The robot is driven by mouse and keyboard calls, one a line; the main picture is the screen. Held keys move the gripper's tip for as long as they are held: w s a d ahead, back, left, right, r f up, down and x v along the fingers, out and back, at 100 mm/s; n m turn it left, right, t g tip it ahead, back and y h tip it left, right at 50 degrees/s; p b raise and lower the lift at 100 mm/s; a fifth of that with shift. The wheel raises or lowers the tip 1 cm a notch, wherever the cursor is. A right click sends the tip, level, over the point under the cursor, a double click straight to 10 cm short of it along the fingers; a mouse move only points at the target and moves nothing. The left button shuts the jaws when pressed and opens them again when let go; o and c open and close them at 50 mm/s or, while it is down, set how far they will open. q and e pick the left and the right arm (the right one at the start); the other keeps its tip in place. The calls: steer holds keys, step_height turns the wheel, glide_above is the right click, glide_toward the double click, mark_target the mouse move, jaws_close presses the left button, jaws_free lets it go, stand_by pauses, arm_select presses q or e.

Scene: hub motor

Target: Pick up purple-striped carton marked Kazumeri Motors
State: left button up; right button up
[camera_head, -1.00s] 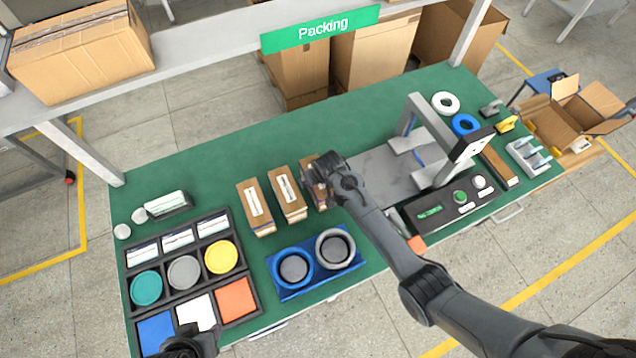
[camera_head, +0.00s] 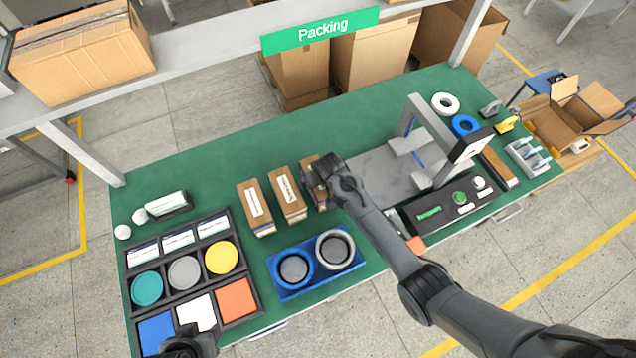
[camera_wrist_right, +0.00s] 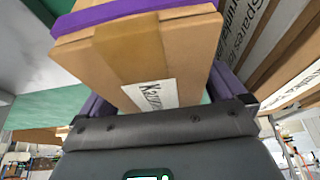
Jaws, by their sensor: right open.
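The purple-striped carton (camera_wrist_right: 150,60) shows large in the right wrist view, with a purple band across its top and a white label whose visible letters start "Kazu". In the head view it is the rightmost of the cartons in the row (camera_head: 307,163), mostly hidden by my right gripper (camera_head: 318,180). My right gripper is open, its fingers on either side of the carton (camera_wrist_right: 160,95); contact cannot be told. My left gripper (camera_head: 190,345) is at the bottom left edge of the head view, partly cut off, its jaws unclear.
Two similar cartons (camera_head: 255,207) (camera_head: 287,195) stand close to the left. A blue tray with two rings (camera_head: 300,290) lies in front. A grey fixture (camera_head: 425,150) stands to the right. Green table is clear behind the cartons.

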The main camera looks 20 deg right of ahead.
steer(key=shift+c, duration=0.3)
steer(key=c, duration=1.2)
steer(key=shift+c, duration=0.6)
steer(key=shift+r, duration=0.25)
